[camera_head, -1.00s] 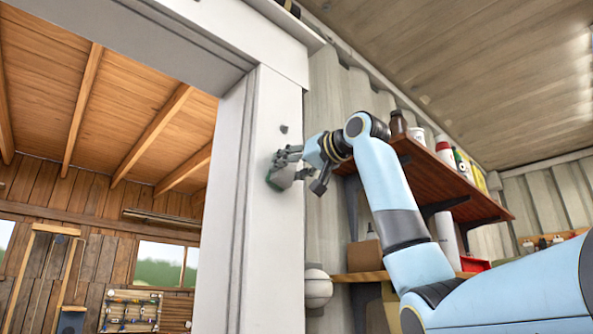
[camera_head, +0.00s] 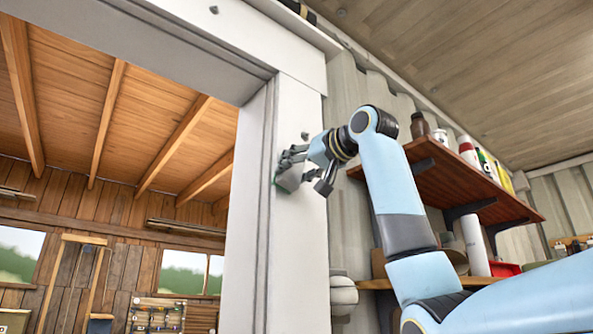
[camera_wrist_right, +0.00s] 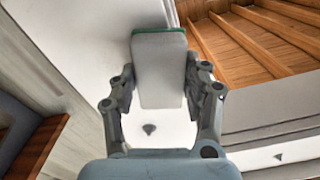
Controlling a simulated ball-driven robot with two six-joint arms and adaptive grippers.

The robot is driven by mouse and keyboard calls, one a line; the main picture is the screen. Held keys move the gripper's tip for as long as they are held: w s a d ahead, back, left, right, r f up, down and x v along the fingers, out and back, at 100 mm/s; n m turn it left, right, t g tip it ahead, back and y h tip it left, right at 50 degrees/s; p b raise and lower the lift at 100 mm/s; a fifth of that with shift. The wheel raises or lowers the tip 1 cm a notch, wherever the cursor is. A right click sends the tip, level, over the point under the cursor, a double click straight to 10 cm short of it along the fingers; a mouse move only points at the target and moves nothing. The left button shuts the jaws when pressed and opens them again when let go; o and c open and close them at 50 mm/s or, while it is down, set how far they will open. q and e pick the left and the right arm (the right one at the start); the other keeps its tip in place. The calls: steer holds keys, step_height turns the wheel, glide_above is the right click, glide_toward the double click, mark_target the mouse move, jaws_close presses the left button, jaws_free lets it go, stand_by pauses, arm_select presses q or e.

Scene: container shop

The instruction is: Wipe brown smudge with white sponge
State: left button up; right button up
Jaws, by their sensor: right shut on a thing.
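The white sponge (camera_wrist_right: 160,70) has a green edge and sits between the fingers of my right gripper (camera_wrist_right: 163,85) in the right wrist view. In the head view my right gripper (camera_head: 291,160) is at the white door post (camera_head: 298,228), shut on the sponge (camera_head: 287,183), which is mostly hidden behind the fingers. The sponge is at the post's face near its left edge; I cannot tell if it touches. No brown smudge shows clearly in either view. My left gripper is not in view.
A dark bolt (camera_head: 304,135) sticks out of the post just above my gripper. A wooden shelf (camera_head: 470,185) with bottles and cans hangs on the corrugated wall at right. The doorway left of the post is open.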

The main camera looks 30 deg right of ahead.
steer(key=s+b, duration=0.1)
steer(key=s, duration=0.3)
steer(key=shift+s+d+b, duration=0.15)
steer(key=shift+s+b, duration=0.15)
steer(key=shift+b, duration=0.1)
steer(key=shift+s, duration=0.7)
steer(key=shift+s, duration=0.1)
steer(key=s+b, duration=0.1)
steer(key=s, duration=0.1)
steer(key=shift+s+d, duration=0.15)
steer(key=shift+s, duration=0.25)
steer(key=shift+w, duration=0.1)
